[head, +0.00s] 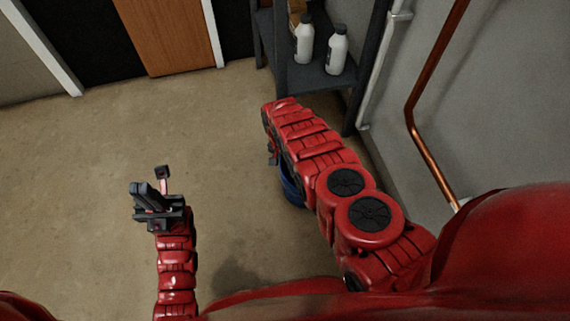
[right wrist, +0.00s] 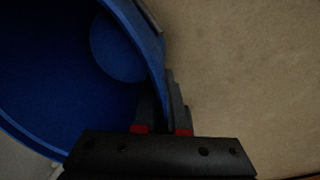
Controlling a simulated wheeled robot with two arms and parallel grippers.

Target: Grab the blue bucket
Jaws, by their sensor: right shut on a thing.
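The blue bucket (head: 290,187) stands on the floor in the head view, mostly hidden behind my right arm. In the right wrist view the bucket (right wrist: 55,75) fills the left side, and I look into its open inside. My right gripper (right wrist: 162,112) is shut on the bucket's wall at the rim, with one finger inside and one outside. My left gripper (head: 155,203) is over bare floor at the left, apart from the bucket. I cannot tell whether its jaws are open.
A dark shelf (head: 312,80) with two white bottles (head: 304,42) (head: 337,50) stands at the back. A grey wall (head: 500,110) with a copper pipe (head: 424,148) runs along the right. A wooden door (head: 165,35) is at the back. The floor (head: 120,125) at the left is clear.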

